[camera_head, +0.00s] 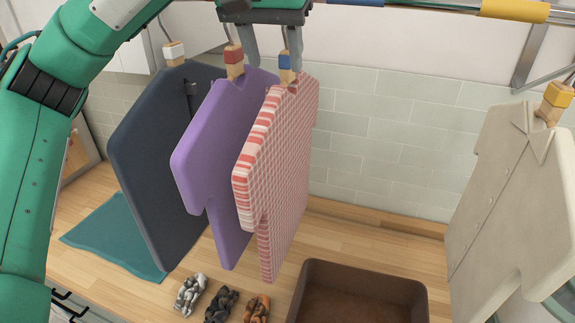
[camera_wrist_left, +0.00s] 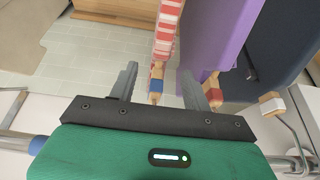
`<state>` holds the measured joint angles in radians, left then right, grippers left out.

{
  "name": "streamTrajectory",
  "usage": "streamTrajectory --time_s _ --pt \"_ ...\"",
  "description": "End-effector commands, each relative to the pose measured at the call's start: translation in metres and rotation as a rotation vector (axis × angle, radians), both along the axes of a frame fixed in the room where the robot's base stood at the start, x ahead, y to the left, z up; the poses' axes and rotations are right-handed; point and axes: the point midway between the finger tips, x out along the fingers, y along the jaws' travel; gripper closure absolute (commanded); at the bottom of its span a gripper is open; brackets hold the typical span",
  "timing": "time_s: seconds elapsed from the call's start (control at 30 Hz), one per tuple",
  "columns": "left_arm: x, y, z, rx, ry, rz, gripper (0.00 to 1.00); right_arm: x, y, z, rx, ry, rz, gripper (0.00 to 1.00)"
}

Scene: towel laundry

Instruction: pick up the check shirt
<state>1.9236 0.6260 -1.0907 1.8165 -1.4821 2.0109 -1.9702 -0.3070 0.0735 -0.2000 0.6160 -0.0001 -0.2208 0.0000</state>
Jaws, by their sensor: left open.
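The red-and-white check shirt (camera_head: 285,150) hangs from a wooden hanger block with a blue band (camera_head: 286,64). It is the front one of three close-packed garments. My left gripper (camera_head: 272,55) is open at the top of this hanger, just under the rail. In the left wrist view the check shirt (camera_wrist_left: 167,32) and its blue-banded block (camera_wrist_left: 156,86) show between the open fingers (camera_wrist_left: 160,88), apart from both, closer to the left finger. A purple shirt (camera_head: 215,145) hangs right beside it; its red-banded block (camera_head: 235,62) is near the other finger. My right gripper is not in view.
A navy garment (camera_head: 150,140) hangs behind the purple shirt. A beige shirt (camera_head: 500,190) hangs at the far right. A brown bin (camera_head: 417,290), rolled patterned cloths (camera_head: 221,304) and a teal towel (camera_head: 110,235) are on the wooden counter below. The gap right of the check shirt is clear.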

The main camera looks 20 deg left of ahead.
Motion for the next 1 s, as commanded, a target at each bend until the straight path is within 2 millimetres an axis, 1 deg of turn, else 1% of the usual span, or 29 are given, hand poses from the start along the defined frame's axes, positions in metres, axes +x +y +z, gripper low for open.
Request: streamTrajectory --time_s 0.1,0.23,0.37,0.47,0.67,0.7,0.83,1.0 --pt "0.007 0.000 -0.015 0.000 0.004 0.001 0.51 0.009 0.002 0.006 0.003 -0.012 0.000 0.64" --pt "0.011 0.000 -0.026 -0.001 0.002 0.001 0.51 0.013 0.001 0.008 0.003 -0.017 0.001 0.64" --pt "0.013 0.000 -0.030 -0.002 0.001 0.000 0.51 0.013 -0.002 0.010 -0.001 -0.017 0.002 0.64" --pt "0.015 0.000 -0.035 -0.001 0.002 0.000 0.51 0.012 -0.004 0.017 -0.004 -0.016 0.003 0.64" --pt "0.023 0.001 -0.056 -0.001 0.003 0.000 0.51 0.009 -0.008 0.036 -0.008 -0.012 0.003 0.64" --pt "0.025 0.000 -0.063 -0.001 0.005 0.000 0.51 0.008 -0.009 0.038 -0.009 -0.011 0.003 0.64" --pt "0.030 0.000 -0.075 -0.001 0.003 0.001 0.51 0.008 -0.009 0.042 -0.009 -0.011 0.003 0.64" --pt "0.031 0.000 -0.079 -0.003 0.000 0.001 0.51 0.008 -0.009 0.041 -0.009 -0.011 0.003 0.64"
